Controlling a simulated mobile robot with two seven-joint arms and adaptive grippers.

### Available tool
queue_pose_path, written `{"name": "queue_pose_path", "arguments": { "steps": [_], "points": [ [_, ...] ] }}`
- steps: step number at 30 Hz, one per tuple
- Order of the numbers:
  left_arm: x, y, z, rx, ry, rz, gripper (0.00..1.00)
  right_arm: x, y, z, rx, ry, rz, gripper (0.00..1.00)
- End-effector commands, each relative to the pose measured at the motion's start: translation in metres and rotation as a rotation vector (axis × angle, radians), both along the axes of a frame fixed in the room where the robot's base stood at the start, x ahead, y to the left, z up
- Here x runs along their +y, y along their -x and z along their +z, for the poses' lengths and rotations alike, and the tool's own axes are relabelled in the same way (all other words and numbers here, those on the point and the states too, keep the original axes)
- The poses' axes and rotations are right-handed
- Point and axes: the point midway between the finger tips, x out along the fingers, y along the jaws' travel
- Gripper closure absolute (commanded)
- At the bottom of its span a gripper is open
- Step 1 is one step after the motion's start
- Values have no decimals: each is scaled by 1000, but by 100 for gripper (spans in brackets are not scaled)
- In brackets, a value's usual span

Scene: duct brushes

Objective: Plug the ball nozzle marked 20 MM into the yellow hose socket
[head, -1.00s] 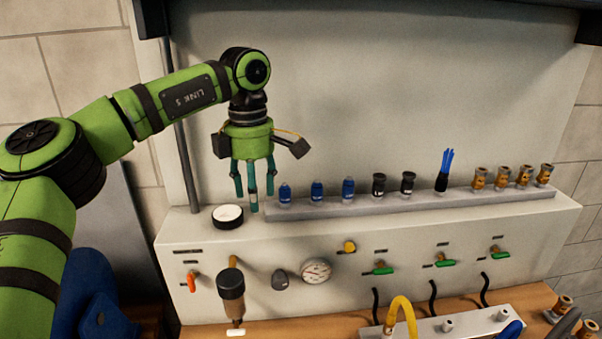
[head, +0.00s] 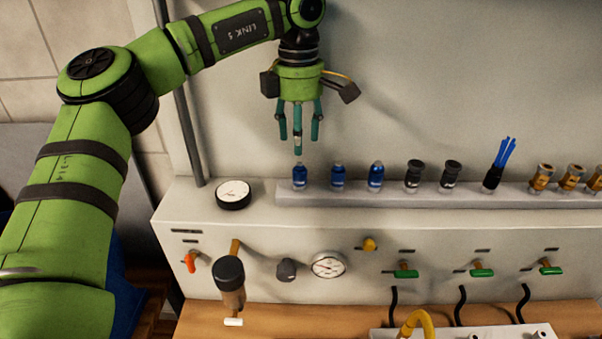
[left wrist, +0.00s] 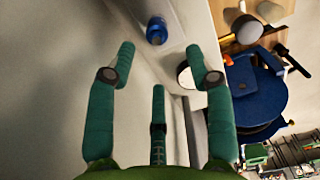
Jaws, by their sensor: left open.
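Three blue nozzles stand upright at the left end of a grey rack: the leftmost (head: 300,177), the middle (head: 338,177) and the right one (head: 376,177). Two black nozzles (head: 414,176) (head: 451,177) stand to their right. Their size marks are too small to read. My left gripper (head: 298,132) is open and empty, fingers down, just above the leftmost blue nozzle. In the left wrist view a blue nozzle (left wrist: 157,30) shows beyond the open fingers (left wrist: 160,58). A yellow hose (head: 418,322) arches at the bottom edge; its socket end is hidden or cut off.
The grey rack (head: 400,198) also holds a blue-bristled brush (head: 497,168) and several brass pieces (head: 541,177). A round dial (head: 233,194) lies left of the rack. Valves and a gauge (head: 328,265) line the panel front. A hammer-like tool (head: 229,280) stands out from the panel.

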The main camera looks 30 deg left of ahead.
Motion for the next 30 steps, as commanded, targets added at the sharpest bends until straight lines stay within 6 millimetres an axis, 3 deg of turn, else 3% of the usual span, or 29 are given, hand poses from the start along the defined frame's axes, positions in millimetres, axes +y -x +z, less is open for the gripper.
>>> {"name": "queue_pose_path", "arguments": {
  "steps": [8, 16, 22, 30],
  "points": [
    [0, 0, -21, 0, 0, 0, 47, 1, -13, -20, -21, -3, 0, 48],
    [0, 0, -61, 0, 0, 0, 47, 2, -20, -55, -32, -4, 0, 48],
    [0, 0, -83, 1, 0, 0, 47, 2, -18, -66, -29, -4, 0, 48],
    [0, 0, -90, 0, 0, 0, 47, 2, -15, -69, -24, -3, -1, 48]
  ]
}}
